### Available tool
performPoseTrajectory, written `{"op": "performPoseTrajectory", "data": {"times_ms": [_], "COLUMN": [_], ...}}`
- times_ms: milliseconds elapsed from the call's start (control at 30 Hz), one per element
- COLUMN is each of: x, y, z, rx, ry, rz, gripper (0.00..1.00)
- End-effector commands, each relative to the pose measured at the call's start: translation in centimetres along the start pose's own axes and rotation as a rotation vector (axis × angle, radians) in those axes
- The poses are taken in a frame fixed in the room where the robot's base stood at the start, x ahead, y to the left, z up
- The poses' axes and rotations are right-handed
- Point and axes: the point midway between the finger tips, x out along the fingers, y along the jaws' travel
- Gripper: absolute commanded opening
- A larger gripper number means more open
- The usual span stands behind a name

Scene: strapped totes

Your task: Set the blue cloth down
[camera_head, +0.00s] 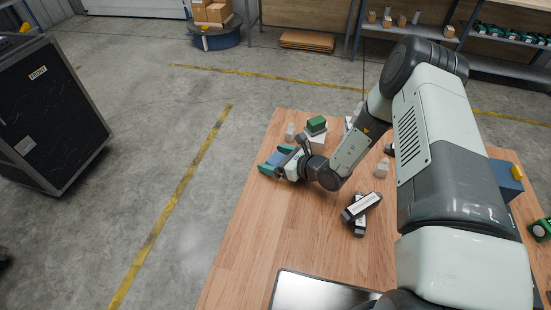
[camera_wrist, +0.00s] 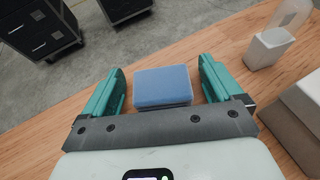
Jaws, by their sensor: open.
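The blue cloth (camera_wrist: 163,86), a folded flat-topped block, lies between the two teal fingers of my gripper (camera_wrist: 161,70) in the wrist view. In the head view the cloth (camera_head: 276,158) is a small blue patch between the fingers of my gripper (camera_head: 275,159), near the wooden table's far left edge. The palm hides part of it there.
The wooden table (camera_head: 275,220) is clear at the left front. A green-topped box (camera_head: 317,125) stands close behind my gripper. Labelled dark items (camera_head: 361,206), a clear bottle (camera_head: 382,168) and a metallic tray (camera_head: 315,291) are also on it. A pale container (camera_wrist: 268,48) stands right of the fingers.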

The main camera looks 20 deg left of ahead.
Motion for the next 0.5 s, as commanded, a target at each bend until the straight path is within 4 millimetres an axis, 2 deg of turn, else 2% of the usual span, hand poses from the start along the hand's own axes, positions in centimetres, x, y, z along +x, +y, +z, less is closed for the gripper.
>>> {"op": "performPoseTrajectory", "data": {"times_ms": [167, 500], "x": [-1.6, -8.8], "y": [-0.1, -0.1], "z": [0.2, 0.2], "rx": [0.002, 0.001], "ry": [0.002, 0.001], "rz": [-0.003, -0.004], "gripper": [0.93, 0.93]}}
